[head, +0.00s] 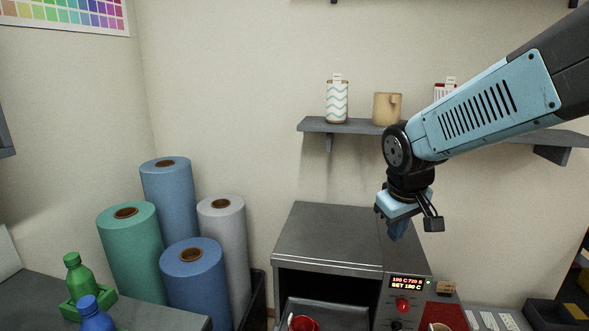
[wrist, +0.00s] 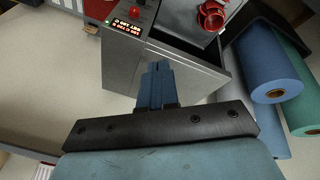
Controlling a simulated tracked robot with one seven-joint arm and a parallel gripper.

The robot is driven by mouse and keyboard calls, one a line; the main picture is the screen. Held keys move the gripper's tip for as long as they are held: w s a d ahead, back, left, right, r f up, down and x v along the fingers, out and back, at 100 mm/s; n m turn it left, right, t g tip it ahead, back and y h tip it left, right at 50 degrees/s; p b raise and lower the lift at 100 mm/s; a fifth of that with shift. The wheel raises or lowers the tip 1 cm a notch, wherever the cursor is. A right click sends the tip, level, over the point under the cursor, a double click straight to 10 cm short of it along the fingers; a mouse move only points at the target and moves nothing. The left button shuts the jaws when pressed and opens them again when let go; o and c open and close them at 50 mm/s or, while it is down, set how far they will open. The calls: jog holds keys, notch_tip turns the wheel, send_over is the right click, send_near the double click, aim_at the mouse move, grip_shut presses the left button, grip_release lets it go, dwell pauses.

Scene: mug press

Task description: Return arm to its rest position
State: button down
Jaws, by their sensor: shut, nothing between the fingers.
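My gripper (head: 398,230) hangs from my blue arm at the right of the head view, in front of the right part of the grey press oven (head: 325,232). In the wrist view my gripper (wrist: 156,72) has its blue fingers together, with nothing between them. The oven (wrist: 165,75) lies beyond the fingertips there. A red mug (head: 304,324) sits on the oven's pulled-out tray at the bottom of the head view. Red mugware (wrist: 211,16) also shows on the tray in the wrist view.
A shelf (head: 347,127) on the wall bears a wavy-patterned tumbler (head: 337,102) and a tan mug (head: 387,108), close to my arm. Rolls of material (head: 168,200) stand left of the oven. Green (head: 78,275) and blue bottles (head: 93,314) stand at the lower left.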

jog(key=s+d+r+m+t+y, duration=0.1)
jog(key=s+d+r+m+t, duration=0.1)
jog(key=s+r+m, duration=0.2)
jog(key=s+r, duration=0.3)
jog(key=s, duration=0.3)
jog(key=shift+s+d, duration=0.3)
jog(key=shift+s, duration=0.05)
dwell(0.5)
